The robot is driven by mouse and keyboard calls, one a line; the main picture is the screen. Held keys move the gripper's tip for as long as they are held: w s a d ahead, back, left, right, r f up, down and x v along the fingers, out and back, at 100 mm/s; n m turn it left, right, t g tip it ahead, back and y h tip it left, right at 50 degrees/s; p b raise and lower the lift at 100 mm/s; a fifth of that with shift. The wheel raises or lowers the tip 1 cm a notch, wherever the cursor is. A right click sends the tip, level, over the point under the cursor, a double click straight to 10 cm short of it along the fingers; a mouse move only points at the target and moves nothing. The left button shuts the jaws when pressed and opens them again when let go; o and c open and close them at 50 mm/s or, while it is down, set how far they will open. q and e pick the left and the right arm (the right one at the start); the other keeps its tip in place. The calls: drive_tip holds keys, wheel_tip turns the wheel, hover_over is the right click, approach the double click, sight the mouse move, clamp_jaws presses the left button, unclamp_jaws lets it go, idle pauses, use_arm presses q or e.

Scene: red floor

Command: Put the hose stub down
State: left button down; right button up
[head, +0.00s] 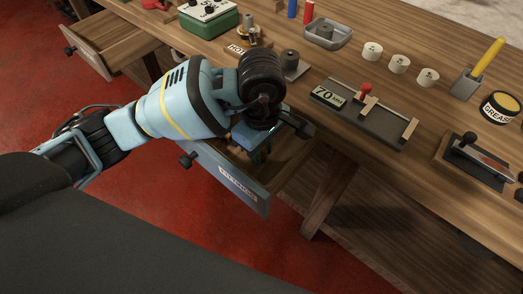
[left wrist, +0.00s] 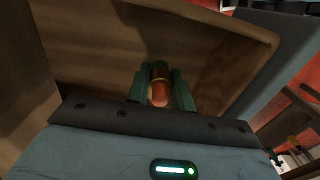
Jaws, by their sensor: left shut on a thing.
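My left gripper (head: 262,152) reaches down over the open drawer with the labelled front (head: 222,176) under the bench. Its wrist and dark joint hide much of the drawer's inside. In the left wrist view, the two green fingers (left wrist: 161,90) are shut on the hose stub (left wrist: 160,92), a small orange-brown piece with a brass-coloured end. The wooden drawer walls (left wrist: 230,38) surround the fingers. I cannot tell whether the stub touches the drawer floor. In the head view the stub is hidden. My right gripper is not in view.
The wooden bench (head: 320,60) holds a grey tray (head: 328,34), several white rolls (head: 399,64), a board marked 70 mm (head: 365,112) and a grease tin (head: 500,108). Another drawer (head: 105,45) stands open at the upper left. Red floor lies in front.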

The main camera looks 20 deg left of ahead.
use_arm(q)
drive_tip(key=shift+f, duration=0.7)
drive_tip(key=shift+f, duration=0.1)
drive_tip(key=shift+f, duration=0.1)
drive_tip(key=c, duration=1.2)
unclamp_jaws()
drive_tip(key=shift+c, duration=0.2)
wheel_tip(320, 180, up, 12)
drive_tip(key=shift+r+p, duration=0.25)
drive_tip(key=shift+p, duration=0.4)
